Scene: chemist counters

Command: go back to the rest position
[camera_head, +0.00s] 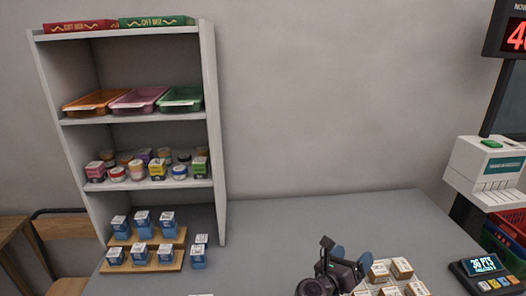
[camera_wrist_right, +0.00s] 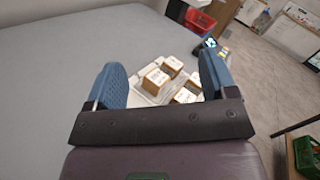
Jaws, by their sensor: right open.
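My right gripper (camera_head: 347,257) shows at the bottom of the head view, above the grey counter near its front. Its two blue fingers stand apart, and nothing is between them. In the right wrist view the open gripper (camera_wrist_right: 164,85) points over a white tray (camera_wrist_right: 147,97) of small brown-and-white boxes (camera_wrist_right: 157,77). In the head view these boxes (camera_head: 402,267) lie just right of the gripper, which hides part of the group. I cannot tell how high the gripper is above them. My left gripper is not in view.
A grey shelf (camera_head: 212,130) stands at the left with coloured trays and jars. Blue-and-white boxes (camera_head: 142,222) stand on wooden steps in front. A card terminal (camera_head: 484,272) is at the right, below a white dispenser (camera_head: 484,166). The middle of the counter (camera_head: 290,225) is clear.

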